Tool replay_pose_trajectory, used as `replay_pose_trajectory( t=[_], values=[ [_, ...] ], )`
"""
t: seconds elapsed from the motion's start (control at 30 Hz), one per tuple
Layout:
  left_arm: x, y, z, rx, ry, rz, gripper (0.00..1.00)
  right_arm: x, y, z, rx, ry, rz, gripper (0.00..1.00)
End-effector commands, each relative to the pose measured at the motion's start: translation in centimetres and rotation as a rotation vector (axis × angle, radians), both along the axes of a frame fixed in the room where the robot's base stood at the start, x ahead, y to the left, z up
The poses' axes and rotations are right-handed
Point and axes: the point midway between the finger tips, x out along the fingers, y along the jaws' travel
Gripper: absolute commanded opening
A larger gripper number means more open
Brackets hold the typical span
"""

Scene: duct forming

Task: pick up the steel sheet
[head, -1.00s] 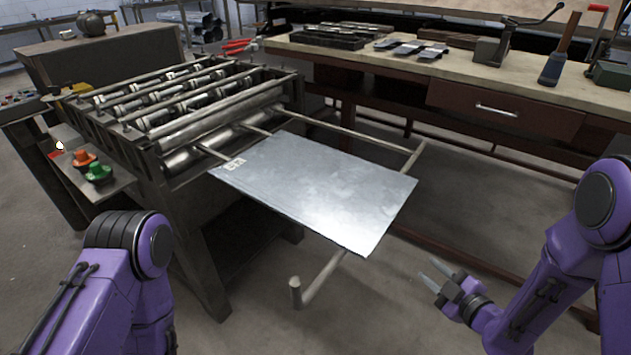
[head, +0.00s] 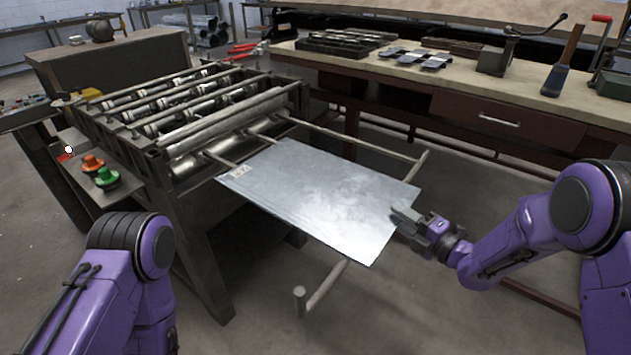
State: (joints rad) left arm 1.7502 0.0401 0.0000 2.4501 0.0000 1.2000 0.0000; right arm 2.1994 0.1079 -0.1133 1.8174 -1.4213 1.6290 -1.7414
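The steel sheet (head: 315,196) is a flat, shiny grey rectangle with a small label near its left corner. It lies on the rails in front of the roller machine, with its right corner jutting out over the floor. My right gripper (head: 398,217) is at the sheet's right edge, its fingertips overlapping that edge in the picture. I cannot tell whether the fingers are apart or closed on the sheet. My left arm stands at the lower left, and its gripper is out of view.
The roller machine (head: 190,110) stands behind the sheet, with orange and green buttons (head: 107,177) on its left side. A support rail (head: 327,284) sticks out below the sheet. A workbench (head: 470,85) with tools runs along the back right. Floor at the lower right is open.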

Motion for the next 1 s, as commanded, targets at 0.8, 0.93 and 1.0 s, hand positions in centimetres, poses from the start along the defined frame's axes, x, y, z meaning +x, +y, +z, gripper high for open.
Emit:
replay_pose_trajectory(
  t=[0.8,0.93,1.0],
  values=[
    [-0.01,0.00,-0.07,0.000,0.000,0.000,0.43,-0.01,-0.01,-0.10,0.001,0.002,-0.001,0.00],
    [-0.01,0.00,-0.07,0.000,0.000,0.000,0.43,-0.02,-0.02,-0.10,0.001,0.002,-0.001,0.00],
    [0.00,-0.01,-0.07,0.000,0.000,0.000,0.43,-0.02,-0.02,-0.10,0.001,0.002,-0.001,0.00]
  ],
)
